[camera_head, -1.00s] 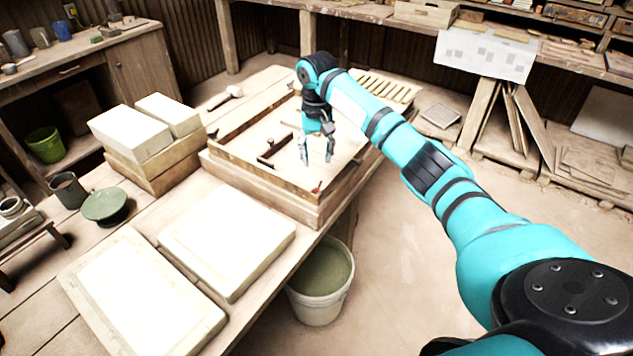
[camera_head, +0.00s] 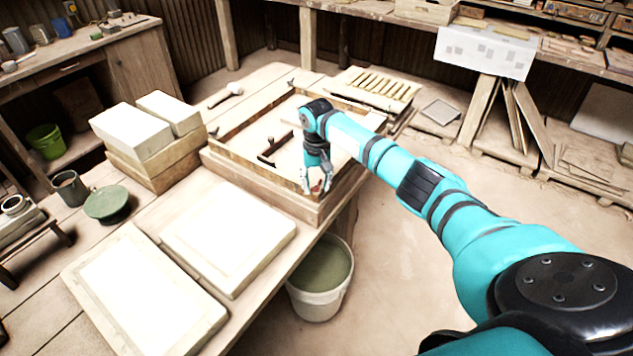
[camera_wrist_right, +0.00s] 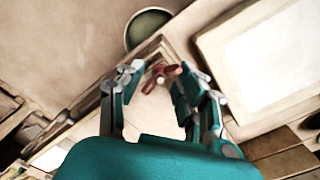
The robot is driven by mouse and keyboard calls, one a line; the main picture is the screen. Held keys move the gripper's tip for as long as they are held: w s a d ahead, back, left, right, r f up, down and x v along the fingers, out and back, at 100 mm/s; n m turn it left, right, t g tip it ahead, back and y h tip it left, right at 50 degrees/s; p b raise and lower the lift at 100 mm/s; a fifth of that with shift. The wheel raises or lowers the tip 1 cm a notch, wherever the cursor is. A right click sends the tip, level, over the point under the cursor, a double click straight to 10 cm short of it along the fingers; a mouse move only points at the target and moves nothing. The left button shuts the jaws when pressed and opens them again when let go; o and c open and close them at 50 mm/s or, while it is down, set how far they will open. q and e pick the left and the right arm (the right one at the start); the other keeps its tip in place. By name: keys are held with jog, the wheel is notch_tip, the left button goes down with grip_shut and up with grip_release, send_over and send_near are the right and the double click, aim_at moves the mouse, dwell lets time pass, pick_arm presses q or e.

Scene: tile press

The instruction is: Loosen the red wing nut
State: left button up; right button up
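The red wing nut (camera_wrist_right: 160,78) sits at the corner of the wooden press frame (camera_head: 262,186). In the right wrist view it lies between the fingertips of my right gripper (camera_wrist_right: 155,75), with gaps visible on both sides. In the head view my right gripper (camera_head: 317,188) points down over the frame's front right corner, and the red wing nut (camera_head: 317,187) shows only as a small patch of red between its fingers. The right gripper is open. My left gripper is not in view.
White slabs (camera_head: 228,236) lie on the table in front of the press frame. A bucket (camera_head: 321,280) stands on the floor below the corner. Stacked blocks (camera_head: 140,135) stand to the left. A dark handled bar (camera_head: 272,150) lies inside the frame.

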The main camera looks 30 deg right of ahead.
grip_shut()
jog(key=shift+r, duration=0.15)
jog(key=n+p, duration=0.2)
jog(key=n, duration=0.1)
jog(key=n+p, duration=0.1)
jog(key=n, duration=0.1)
jog(key=shift+n, duration=0.4)
jog(key=n, duration=0.2)
jog(key=shift+w+a+n+p, duration=0.1)
jog(key=shift+n+p, duration=0.2)
jog(key=n, duration=0.8)
jog(key=shift+n, duration=0.3)
jog(key=shift+r+n, duration=0.1)
jog(key=shift+n, duration=0.4)
